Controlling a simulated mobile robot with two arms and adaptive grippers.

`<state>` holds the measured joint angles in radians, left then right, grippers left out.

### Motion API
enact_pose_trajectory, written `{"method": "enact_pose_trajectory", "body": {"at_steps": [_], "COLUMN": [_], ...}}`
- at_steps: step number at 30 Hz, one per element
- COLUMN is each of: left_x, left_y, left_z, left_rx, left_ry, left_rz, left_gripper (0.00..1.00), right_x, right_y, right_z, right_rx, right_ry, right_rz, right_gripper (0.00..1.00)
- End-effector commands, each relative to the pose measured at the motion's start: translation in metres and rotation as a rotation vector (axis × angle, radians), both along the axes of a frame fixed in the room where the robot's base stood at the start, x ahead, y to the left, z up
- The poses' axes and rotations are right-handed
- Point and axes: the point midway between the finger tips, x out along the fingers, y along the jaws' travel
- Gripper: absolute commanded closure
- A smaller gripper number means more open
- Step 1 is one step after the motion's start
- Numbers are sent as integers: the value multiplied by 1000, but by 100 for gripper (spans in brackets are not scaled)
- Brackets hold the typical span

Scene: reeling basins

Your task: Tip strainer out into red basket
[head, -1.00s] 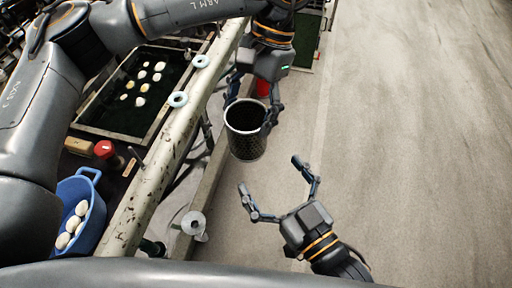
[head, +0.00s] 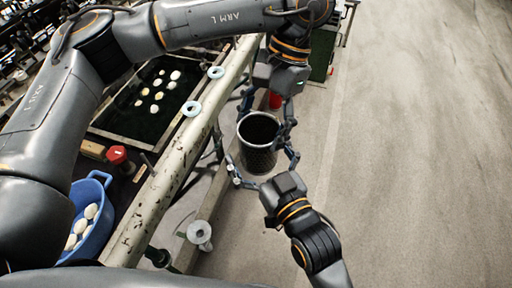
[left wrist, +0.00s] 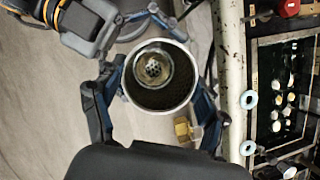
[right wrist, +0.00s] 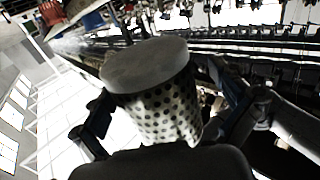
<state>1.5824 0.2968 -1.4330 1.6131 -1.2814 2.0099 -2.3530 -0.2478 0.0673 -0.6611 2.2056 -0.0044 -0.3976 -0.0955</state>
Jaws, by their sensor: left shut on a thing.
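The strainer is a dark perforated cylinder (head: 257,158). My left gripper (head: 264,124) is shut on it near its rim and holds it above the floor, roughly upright with its mouth up. In the left wrist view its pale rim (left wrist: 128,80) faces the camera, and a round, shiny, holed shape shows inside. My right gripper (head: 262,168) is open, its fingers on either side of the strainer's lower part. The right wrist view shows the strainer's grey end (right wrist: 145,65) between those fingers, with a gap at the right one. A red thing (head: 274,100), perhaps the red basket, is mostly hidden behind my left gripper.
A long pipe (head: 160,187) runs along the bench on the left. Beyond it lie a dark basin (head: 125,117) with several pale cocoons, a red knob (head: 117,155) and a blue basket (head: 92,237) with white cocoons. The floor (head: 430,180) at right is clear.

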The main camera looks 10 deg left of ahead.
Motion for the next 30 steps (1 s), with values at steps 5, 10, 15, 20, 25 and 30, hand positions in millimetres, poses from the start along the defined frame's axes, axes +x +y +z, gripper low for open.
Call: {"method": "enact_pose_trajectory", "body": {"at_steps": [5, 10, 15, 20, 25, 30], "left_x": [0, 0, 0, 0, 0, 6], "left_y": [0, -1, -1, -1, -1, -4], "left_z": [0, 0, 0, 0, 1, 16], "left_rx": [0, -5, -5, -2, -1, 0], "left_ry": [0, -1, -1, -1, -1, -5], "left_rz": [0, -2, -2, -1, 0, 1], "left_gripper": [82, 25, 1, 1, 1, 1], "right_x": [0, -1, -1, -1, 0, 0], "right_y": [0, 1, 1, 0, 0, 0], "right_z": [0, 1, 1, 1, 1, 1], "right_rx": [1, 3, 3, 2, 2, 1], "right_ry": [1, 0, 0, -1, -1, -2], "right_rz": [0, 3, 3, 1, 0, 0], "right_gripper": [41, 65, 65, 65, 65, 65]}}
